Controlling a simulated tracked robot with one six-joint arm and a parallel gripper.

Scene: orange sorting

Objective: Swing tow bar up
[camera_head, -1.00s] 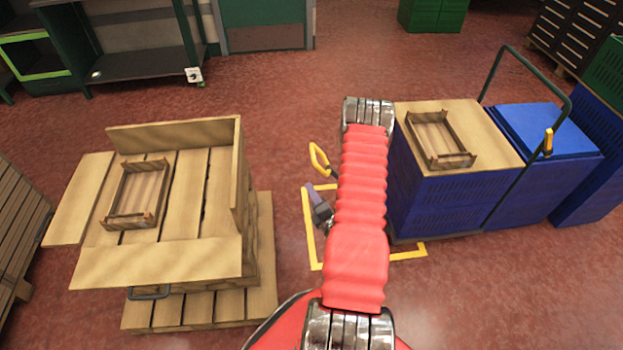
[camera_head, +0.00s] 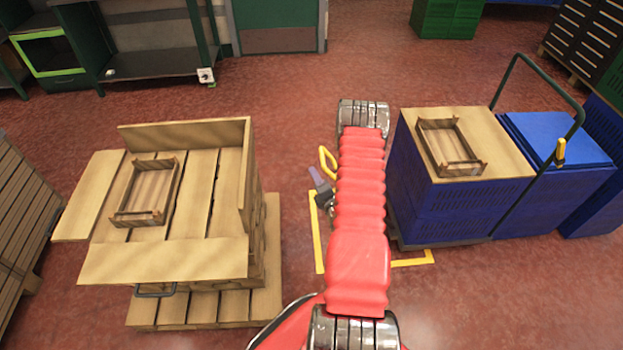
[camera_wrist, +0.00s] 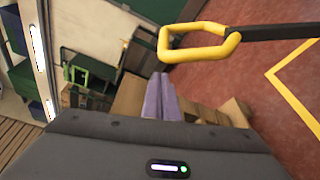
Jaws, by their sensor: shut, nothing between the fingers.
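The tow bar ends in a yellow loop handle (camera_head: 322,158), beside the left side of my red arm in the head view. In the wrist view the yellow loop (camera_wrist: 195,54) is large at the top, with its dark bar (camera_wrist: 275,32) running off to the right. My gripper (camera_head: 313,173) has purple fingers and sits just below and left of the loop in the head view. My arm hides much of the bar.
A cart of blue crates (camera_head: 440,207) with a wooden top and push handle stands right of my arm. A wooden pallet stack (camera_head: 187,258) stands at left. Yellow floor markings (camera_head: 318,240) lie between them. Red floor is open ahead.

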